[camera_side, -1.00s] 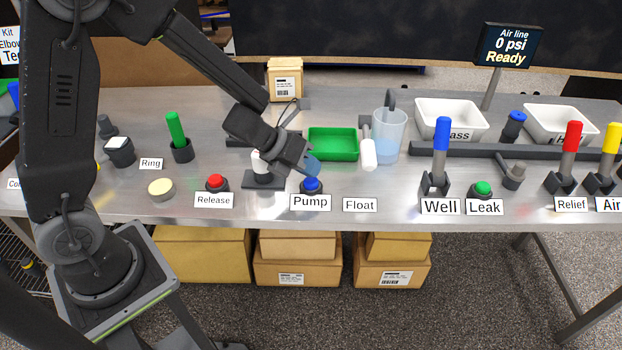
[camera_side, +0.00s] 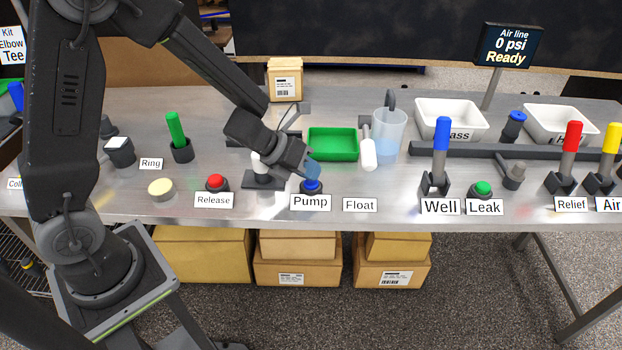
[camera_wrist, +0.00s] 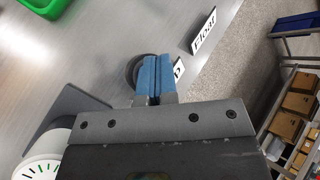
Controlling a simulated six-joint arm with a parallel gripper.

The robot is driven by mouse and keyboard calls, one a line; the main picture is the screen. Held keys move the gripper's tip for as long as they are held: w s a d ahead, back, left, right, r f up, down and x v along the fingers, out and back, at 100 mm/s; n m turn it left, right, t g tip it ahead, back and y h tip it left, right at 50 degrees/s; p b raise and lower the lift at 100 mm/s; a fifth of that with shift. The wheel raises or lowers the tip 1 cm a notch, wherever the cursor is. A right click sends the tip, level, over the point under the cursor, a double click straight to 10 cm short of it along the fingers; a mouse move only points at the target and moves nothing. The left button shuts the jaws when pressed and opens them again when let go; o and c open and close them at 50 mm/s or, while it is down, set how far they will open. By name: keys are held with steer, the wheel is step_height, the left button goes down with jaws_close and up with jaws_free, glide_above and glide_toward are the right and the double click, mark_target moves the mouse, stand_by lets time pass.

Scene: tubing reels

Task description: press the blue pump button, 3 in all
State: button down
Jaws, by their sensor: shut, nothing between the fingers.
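The blue pump button (camera_side: 311,184) sits in a dark round base on the bench, behind the "Pump" label (camera_side: 310,202). My gripper (camera_side: 313,170) is shut and empty, with its blue fingertips pointing down right over the button. The tips look touching or almost touching it; I cannot tell whether the button is pushed in. In the wrist view my shut blue fingers (camera_wrist: 155,78) cover the button, and only part of its dark round base (camera_wrist: 131,72) shows beside them.
A gauge on a dark stand (camera_side: 264,179) is close on the left, partly behind my gripper. A green tray (camera_side: 333,144) and a clear water vessel (camera_side: 388,135) stand behind. The red release button (camera_side: 215,182) is further left. The display (camera_side: 508,46) reads "0 psi Ready".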

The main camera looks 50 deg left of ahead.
steer(key=shift+r, duration=0.9)
steer(key=shift+r, duration=2.55)
stand_by(0.6)
step_height(320, 180, up, 4)
steer(key=shift+f, duration=0.15)
stand_by(0.4)
steer(key=shift+f, duration=4.4)
